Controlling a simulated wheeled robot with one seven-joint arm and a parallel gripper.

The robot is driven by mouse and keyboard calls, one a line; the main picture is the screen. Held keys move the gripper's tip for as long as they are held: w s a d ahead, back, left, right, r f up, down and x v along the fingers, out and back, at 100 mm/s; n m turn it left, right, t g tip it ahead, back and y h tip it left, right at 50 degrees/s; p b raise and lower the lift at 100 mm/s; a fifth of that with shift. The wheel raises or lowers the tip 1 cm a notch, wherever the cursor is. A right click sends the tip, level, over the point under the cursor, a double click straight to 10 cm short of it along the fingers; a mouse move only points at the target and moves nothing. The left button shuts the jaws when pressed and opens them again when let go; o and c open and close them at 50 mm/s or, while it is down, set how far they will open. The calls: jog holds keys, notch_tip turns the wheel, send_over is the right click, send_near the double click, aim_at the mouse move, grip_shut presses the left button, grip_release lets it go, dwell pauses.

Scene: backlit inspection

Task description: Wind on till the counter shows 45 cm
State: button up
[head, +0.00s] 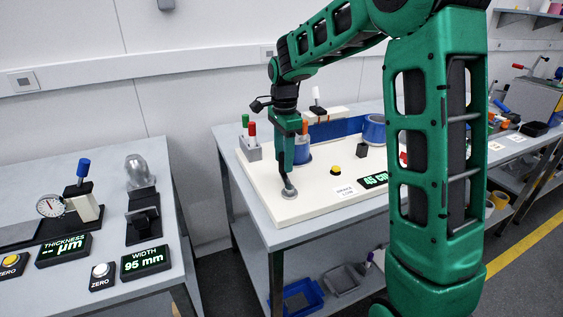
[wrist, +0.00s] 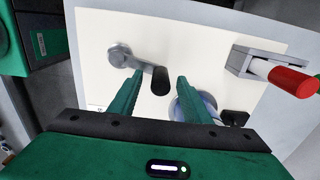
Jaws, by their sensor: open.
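The counter (head: 374,180) on the white board reads 45 with what looks like "cm", its right end hidden behind my arm. The grey crank (wrist: 124,57) with a black knob (wrist: 160,81) shows in the wrist view. My gripper (wrist: 160,76) is open, with one finger on each side of the knob; I see gaps and cannot tell whether either finger touches it. In the head view my gripper (head: 289,182) points down over the crank's grey base (head: 289,193). A blue roll (head: 374,127) stands at the back of the board, with a blue strip (head: 335,129) to its left.
A yellow button (head: 336,170) sits mid-board. A grey holder (head: 249,149) with red and green handles stands at the board's left. A separate table at left holds thickness and width gauges (head: 146,262).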

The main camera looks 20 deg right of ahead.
jog(key=shift+r, duration=3.35)
jog(key=shift+s+d, duration=0.1)
